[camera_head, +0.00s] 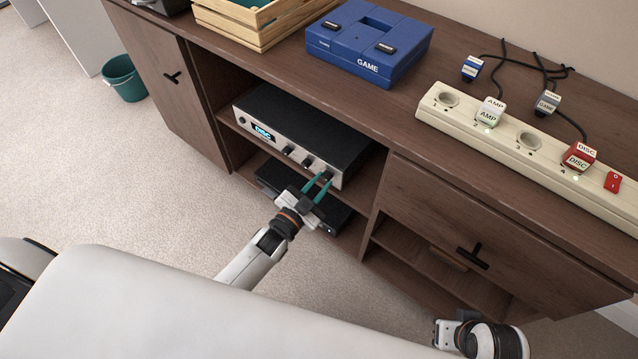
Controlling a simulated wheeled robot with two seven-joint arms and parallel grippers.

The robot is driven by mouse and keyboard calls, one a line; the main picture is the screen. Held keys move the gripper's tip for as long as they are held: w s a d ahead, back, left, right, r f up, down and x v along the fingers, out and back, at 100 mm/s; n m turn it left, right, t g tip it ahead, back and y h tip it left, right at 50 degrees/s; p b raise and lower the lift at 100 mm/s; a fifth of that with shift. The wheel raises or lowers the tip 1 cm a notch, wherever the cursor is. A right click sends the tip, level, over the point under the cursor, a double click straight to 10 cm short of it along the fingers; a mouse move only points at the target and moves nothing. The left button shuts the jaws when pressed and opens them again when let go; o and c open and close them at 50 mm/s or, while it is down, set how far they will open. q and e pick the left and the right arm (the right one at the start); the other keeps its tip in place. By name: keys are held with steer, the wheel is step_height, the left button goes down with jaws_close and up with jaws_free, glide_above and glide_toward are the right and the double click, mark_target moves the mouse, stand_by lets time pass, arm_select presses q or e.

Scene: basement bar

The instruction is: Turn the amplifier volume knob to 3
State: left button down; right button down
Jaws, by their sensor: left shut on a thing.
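The amplifier (300,125) is a black box with a silver front on the upper shelf of the brown cabinet. Its small display reads DISC. Several dark knobs line its front, with one knob (307,161) showing clear of my fingers. My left gripper (323,180) has its green fingertips at the rightmost knob (327,175) and is shut on it. The fingers partly hide that knob, and its marking is too small to read. My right gripper (445,333) is at the bottom right, away from the amplifier; its fingers do not show clearly.
A black device (332,220) lies on the shelf below, behind my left gripper. On the cabinet top (465,75) are a wooden crate (262,38), a blue GAME console (368,42) and a power strip (465,118) with labelled plugs. A green bin (124,79) stands on the floor.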

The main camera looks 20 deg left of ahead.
arm_select(q)
steer(key=m, duration=0.2)
steer(key=shift+m, duration=1.3)
steer(key=shift+m+b, duration=0.3)
steer(key=shift+m, duration=0.7)
steer(key=m+b, duration=0.1)
steer(key=m, duration=0.3)
steer(key=shift+f+m+h, duration=0.1)
steer(key=shift+m+h, duration=0.2)
steer(key=shift+a+m+b, duration=0.1)
steer(key=shift+m+b, duration=0.55)
steer(key=shift+m, duration=1.35)
arm_select(e)
steer(key=shift+v, duration=2.05)
arm_select(q)
steer(key=c, duration=1.2)
jaws_free()
